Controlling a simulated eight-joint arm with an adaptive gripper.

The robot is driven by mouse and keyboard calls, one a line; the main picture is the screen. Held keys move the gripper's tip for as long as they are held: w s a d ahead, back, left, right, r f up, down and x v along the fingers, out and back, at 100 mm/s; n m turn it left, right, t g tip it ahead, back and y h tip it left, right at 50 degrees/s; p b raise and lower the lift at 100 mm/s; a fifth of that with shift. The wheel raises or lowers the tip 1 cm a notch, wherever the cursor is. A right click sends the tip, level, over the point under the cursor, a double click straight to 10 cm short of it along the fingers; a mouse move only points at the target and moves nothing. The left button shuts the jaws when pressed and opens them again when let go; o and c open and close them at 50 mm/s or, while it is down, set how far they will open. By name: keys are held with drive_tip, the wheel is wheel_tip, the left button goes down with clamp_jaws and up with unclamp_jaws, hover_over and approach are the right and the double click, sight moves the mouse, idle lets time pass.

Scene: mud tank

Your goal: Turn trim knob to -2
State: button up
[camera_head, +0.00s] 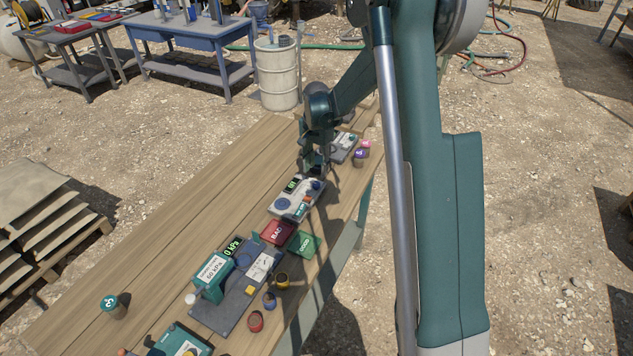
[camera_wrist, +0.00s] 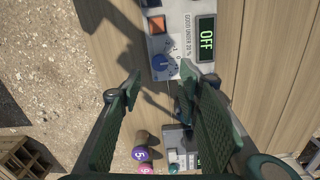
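A pale grey device with a green-lit display reading OFF (camera_wrist: 206,40) lies at the top of the wrist view, printed "GOOD UNDER 20 %". On it is a blue knob (camera_wrist: 163,62) with small marks around it, which I take for the trim knob; its setting is too small to read. In the head view the device (camera_head: 291,207) lies on the bench, with the blue knob (camera_head: 316,185) near its far end. My gripper (camera_wrist: 161,84) is open and empty, its fingertips apart on either side just below the knob in the picture. I see no contact with the knob.
An orange square button (camera_wrist: 164,24) sits beside the knob. Another small device (camera_head: 344,147) and purple and pink round-topped items (camera_head: 363,149) lie beyond. The bench's left side is mostly clear.

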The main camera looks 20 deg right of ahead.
sight(317, 183)
drive_tip(key=shift+f, duration=0.1)
drive_tip(key=shift+f, duration=3.8)
drive_tip(key=c, duration=0.9)
